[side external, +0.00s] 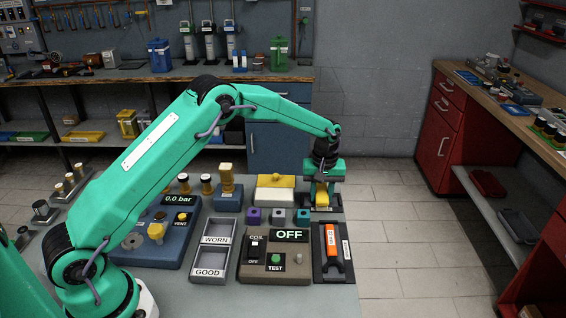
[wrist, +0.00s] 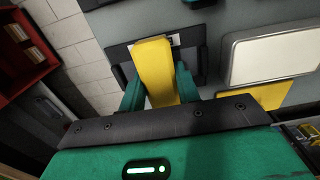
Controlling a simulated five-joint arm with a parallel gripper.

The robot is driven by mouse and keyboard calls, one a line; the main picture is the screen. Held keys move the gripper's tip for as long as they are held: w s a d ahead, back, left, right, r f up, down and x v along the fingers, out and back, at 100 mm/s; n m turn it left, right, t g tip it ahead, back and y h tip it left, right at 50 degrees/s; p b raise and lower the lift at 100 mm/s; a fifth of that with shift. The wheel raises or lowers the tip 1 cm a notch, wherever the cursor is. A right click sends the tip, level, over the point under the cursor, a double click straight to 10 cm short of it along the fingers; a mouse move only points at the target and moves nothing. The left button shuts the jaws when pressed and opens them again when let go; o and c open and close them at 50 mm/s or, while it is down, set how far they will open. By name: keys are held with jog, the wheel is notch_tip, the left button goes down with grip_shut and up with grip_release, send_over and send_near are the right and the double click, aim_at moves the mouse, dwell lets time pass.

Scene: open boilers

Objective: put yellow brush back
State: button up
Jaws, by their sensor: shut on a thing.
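My gripper (side external: 322,190) is at the far right corner of the work table, pointing down. It is shut on the yellow brush (side external: 321,196), which sits between its fingers. In the wrist view the yellow brush (wrist: 154,70) lies between the green fingers, over a dark holder (wrist: 118,52) with a small white label. The dark holder also shows under the gripper in the side view (side external: 334,209). The brush is at or just above the holder; I cannot tell whether it touches. Its lower end is hidden.
A white-topped block with a yellow part (side external: 275,190) stands just left of my gripper. Small purple, grey and teal blocks (side external: 278,216) stand in front. An orange-handled tool (side external: 331,245) lies in a dark tray nearer. The control box (side external: 275,262) reads OFF. The floor right of the table is clear.

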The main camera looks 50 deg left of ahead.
aim_at(322, 191)
jog(key=o, duration=1)
jog(key=shift+f, duration=0.1)
jog(key=shift+o, duration=0.2)
notch_tip(322, 191, up, 12)
jog(key=shift+r, duration=0.2)
